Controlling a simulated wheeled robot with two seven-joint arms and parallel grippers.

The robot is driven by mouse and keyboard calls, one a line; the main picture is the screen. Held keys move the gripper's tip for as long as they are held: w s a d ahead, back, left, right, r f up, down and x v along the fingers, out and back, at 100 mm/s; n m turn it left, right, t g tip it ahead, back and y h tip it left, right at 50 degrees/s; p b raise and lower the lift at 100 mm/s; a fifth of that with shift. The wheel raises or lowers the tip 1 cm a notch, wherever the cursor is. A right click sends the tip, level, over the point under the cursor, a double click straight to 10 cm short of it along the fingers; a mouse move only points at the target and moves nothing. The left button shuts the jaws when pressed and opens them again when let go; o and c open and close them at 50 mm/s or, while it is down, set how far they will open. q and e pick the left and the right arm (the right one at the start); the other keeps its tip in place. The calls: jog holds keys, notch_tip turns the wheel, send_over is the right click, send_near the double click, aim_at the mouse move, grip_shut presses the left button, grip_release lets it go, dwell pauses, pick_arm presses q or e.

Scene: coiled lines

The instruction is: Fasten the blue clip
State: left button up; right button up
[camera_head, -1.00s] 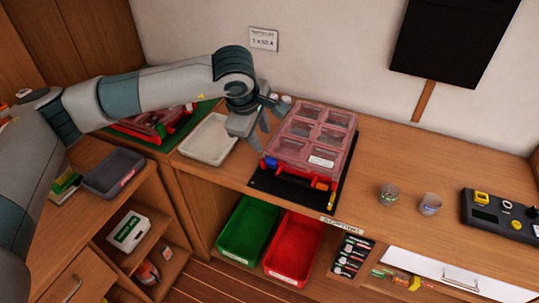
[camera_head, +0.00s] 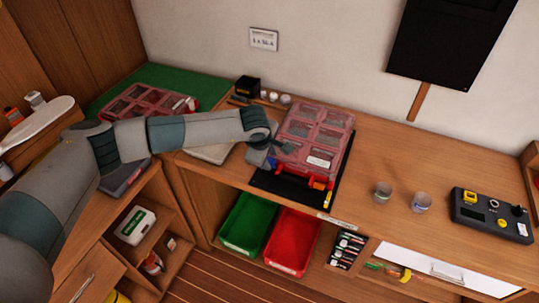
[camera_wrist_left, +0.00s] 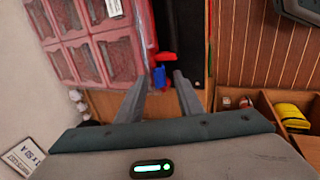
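A clear-lidded, red-framed parts case (camera_head: 316,129) lies on a black mat (camera_head: 277,191), its lid down over several compartments. The blue clip (camera_wrist_left: 159,77) shows at the case's edge in the left wrist view. In the head view it is mostly hidden by my left gripper (camera_head: 272,156), which is at the case's front left corner. In the left wrist view my left gripper (camera_wrist_left: 160,82) is open, its fingertips on either side of the blue clip; whether they touch it I cannot tell. An orange clip (camera_head: 317,185) is at the front right. My right gripper is out of view.
A pale tray (camera_head: 208,154) lies left of the case, partly under my arm. A second red case (camera_head: 150,101) rests on a green mat. Two small cups (camera_head: 383,192) and a control box (camera_head: 490,214) stand right. Green (camera_head: 247,222) and red bins (camera_head: 292,240) sit below the bench edge.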

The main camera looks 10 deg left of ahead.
pick_arm(q)
jog(key=shift+f, duration=0.1)
grip_shut()
jog(key=shift+w+f+b, duration=0.1)
jog(key=shift+w+b, duration=0.15)
jog(key=shift+b, duration=0.4)
jog(key=g+b, duration=0.1)
jog(key=w+b, duration=0.1)
jog(key=b, duration=0.1)
jog(key=shift+d+g+y, duration=0.2)
jog(key=shift+g+y, duration=0.1)
jog(key=shift+g, duration=0.1)
jog(key=shift+w+d+r+g+b, duration=0.15)
jog(key=shift+r+g+b, duration=0.2)
jog(key=shift+b, duration=0.3)
